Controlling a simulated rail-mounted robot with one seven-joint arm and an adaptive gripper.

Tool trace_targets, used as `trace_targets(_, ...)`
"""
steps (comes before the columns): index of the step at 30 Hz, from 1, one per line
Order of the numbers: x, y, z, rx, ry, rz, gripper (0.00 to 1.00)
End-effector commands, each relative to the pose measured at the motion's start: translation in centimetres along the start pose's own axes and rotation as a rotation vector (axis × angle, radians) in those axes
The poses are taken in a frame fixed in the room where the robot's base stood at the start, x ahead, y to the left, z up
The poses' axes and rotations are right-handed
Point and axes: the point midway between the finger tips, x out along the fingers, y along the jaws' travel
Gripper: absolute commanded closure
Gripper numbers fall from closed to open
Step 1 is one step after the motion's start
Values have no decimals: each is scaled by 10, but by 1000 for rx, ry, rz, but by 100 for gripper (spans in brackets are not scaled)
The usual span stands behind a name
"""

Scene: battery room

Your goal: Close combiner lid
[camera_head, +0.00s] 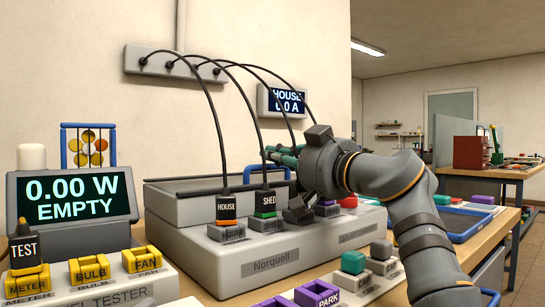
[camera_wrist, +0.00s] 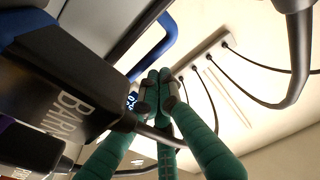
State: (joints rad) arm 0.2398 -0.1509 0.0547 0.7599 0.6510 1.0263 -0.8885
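The combiner (camera_head: 265,262) is a low grey box marked Norquell. Dark frame bars (camera_head: 215,181) run along its top, and a blue handle (camera_head: 266,167) rises behind them; the handle also shows in the wrist view (camera_wrist: 160,42). I cannot tell the lid's exact angle. My gripper (camera_head: 280,155) is above the combiner's back, near the blue handle, its green fingers pointing left. In the wrist view the fingertips (camera_wrist: 159,88) are drawn together with nothing visible between them. Contact with the handle cannot be told. My arm hides the combiner's right part.
Corded HOUSE (camera_head: 227,207) and SHED (camera_head: 265,203) plugs stand at the combiner's front. A black BARN plug (camera_wrist: 75,85) is close in the wrist view. Cables arc up to a wall strip (camera_head: 170,65). A tester display (camera_head: 72,197) is at left; a blue-rimmed tray (camera_head: 462,222) is at right.

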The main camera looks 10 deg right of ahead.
Motion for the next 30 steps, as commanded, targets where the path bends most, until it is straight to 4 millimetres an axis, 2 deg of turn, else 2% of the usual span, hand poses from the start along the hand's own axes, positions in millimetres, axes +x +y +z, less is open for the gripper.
trace_targets(13,-1,0,0,0,0,0,100)
trace_targets(17,-7,1,0,0,0,2,100)
trace_targets(22,-32,1,-1,0,1,3,100)
trace_targets(30,-90,1,0,0,0,4,100)
